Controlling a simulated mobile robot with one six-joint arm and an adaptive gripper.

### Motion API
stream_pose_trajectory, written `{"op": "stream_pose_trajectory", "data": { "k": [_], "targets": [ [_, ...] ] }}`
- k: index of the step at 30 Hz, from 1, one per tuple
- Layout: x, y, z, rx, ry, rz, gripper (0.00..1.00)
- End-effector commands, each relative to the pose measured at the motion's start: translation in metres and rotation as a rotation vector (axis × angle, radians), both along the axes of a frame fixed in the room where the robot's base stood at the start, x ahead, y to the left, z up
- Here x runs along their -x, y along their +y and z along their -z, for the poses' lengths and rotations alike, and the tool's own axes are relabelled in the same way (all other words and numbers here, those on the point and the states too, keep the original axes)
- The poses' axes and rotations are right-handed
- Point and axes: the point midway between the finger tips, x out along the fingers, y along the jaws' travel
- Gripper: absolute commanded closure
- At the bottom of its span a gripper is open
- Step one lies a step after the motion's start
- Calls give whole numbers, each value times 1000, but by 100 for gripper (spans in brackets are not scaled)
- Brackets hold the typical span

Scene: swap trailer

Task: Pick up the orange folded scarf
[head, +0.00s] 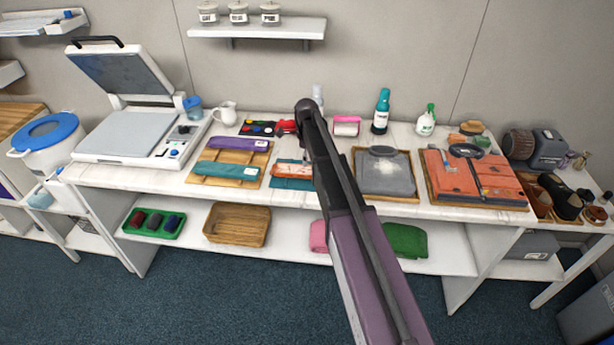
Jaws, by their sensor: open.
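A small orange folded cloth (292,170), which looks like the orange folded scarf, lies on the long white table at its middle. It rests on or against a teal cloth (291,184). My dark and purple arm crosses just to its right and seems to hide its right end. My arm reaches up from the lower right over the table. I cannot make out any gripper fingers in the head view. A larger orange-red sheet (446,181) lies on a board at the right, with a brush and a round dark tool on it.
A wooden tray (197,181) left of the orange cloth holds purple and teal folded cloths. A grey slab (385,175) lies right of my arm. A heat press (128,135) stands at the left. Bottles stand along the back. The lower shelf (290,250) holds a basket and rolled cloths.

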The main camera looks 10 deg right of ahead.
Motion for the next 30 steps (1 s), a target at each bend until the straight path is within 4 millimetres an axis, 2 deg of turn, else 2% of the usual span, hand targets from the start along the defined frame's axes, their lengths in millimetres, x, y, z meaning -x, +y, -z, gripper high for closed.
{"op": "stream_pose_trajectory", "data": {
  "k": [17,30],
  "targets": [
    [0,-1,6,0,0,1,0],
    [2,-5,37,0,0,0,0]
  ]
}}
